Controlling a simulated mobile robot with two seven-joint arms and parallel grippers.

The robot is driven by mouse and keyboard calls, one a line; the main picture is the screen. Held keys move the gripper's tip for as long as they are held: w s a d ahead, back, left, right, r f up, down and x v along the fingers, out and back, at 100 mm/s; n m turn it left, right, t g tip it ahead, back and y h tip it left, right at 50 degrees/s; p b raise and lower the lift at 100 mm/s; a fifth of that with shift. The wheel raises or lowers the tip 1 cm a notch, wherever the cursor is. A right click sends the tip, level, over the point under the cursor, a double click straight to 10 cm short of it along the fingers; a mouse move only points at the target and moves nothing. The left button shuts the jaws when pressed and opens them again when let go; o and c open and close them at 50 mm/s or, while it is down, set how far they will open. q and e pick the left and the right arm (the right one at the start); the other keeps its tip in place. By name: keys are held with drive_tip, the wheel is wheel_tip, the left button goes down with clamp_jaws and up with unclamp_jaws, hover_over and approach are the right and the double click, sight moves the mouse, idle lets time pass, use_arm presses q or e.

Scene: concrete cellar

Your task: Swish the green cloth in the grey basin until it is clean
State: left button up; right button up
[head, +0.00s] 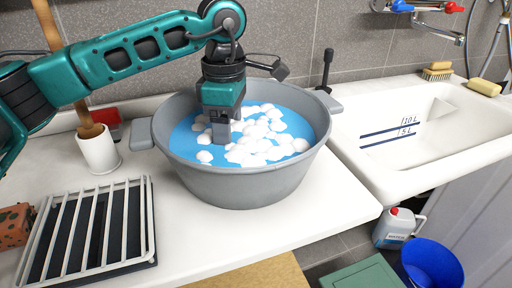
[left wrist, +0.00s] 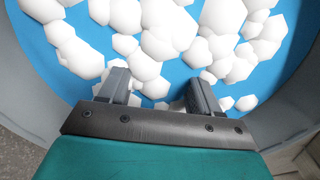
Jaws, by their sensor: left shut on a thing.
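The grey basin (head: 240,187) stands on the white counter, with a handle on each side. It holds blue water (head: 184,142) with clumps of white suds (head: 262,140) on it. My left gripper (head: 221,136) points down inside the basin, its fingers reaching into the suds and water left of the middle. In the left wrist view, its two fingers (left wrist: 160,92) stand apart with suds and blue water around them. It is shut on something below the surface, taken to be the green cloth. The cloth itself is hidden in both views, so its state cannot be seen. My right gripper is not in view.
A slatted rack (head: 92,232) and a white cup (head: 98,152) with a wooden-handled tool stand left of the basin. A white sink (head: 350,165) adjoins on the right. A canister (head: 395,228) and blue bucket (head: 432,265) sit below. The counter in front is clear.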

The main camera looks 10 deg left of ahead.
sight(253, 138)
use_arm(q)
drive_tip(key=shift+a, duration=0.15)
drive_tip(key=shift+d, duration=0.2)
drive_tip(key=d, duration=0.3)
drive_tip(key=shift+d, duration=0.85)
drive_tip(key=shift+a, duration=2.55)
drive_tip(key=shift+d, duration=0.1)
